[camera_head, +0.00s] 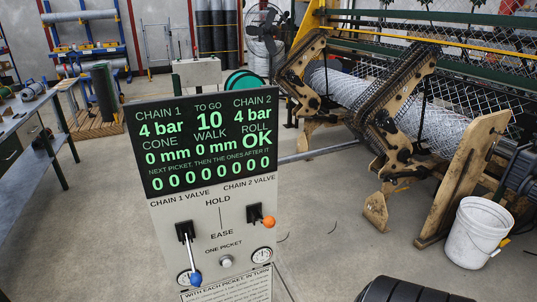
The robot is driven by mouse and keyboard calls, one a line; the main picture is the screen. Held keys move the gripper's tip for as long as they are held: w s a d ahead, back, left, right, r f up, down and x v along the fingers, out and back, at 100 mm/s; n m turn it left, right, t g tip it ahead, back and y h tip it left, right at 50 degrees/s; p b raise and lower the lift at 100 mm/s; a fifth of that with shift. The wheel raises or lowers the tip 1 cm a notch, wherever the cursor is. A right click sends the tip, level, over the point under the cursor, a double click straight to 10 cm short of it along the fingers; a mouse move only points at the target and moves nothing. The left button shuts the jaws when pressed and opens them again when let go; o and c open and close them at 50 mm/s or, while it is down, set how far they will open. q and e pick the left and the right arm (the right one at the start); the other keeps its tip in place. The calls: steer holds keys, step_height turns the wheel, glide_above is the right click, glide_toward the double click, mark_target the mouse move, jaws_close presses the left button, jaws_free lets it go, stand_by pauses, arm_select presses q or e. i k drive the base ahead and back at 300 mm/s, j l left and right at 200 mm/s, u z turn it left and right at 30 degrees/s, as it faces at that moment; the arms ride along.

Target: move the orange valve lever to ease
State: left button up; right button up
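The orange valve lever (268,221) is on the right of the control panel (216,212), below the words CHAIN 2 VALVE. Its orange knob sticks out from a black mount, a little right of and below it. HOLD is printed above and EASE below, between the two levers. The blue valve lever (195,278) on the left, under CHAIN 1 VALVE, hangs down from its mount. The display (207,143) above reads 4 bar for both chains, 10 to go, 0 mm cone, 0 mm walk and roll OK. Neither of my grippers is in view.
A small button (225,262) marked ONE PICKET and two gauges sit low on the panel. The weaving machine (400,100) with chainlink mesh stands behind right, a white bucket (477,232) beside it. A workbench (28,115) is at left. Floor around the panel is mostly clear.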

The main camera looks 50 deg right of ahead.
mark_target(268, 222)
steer(key=k+l+z, duration=0.1)
steer(key=z, duration=1.35)
steer(key=i+l, duration=0.05)
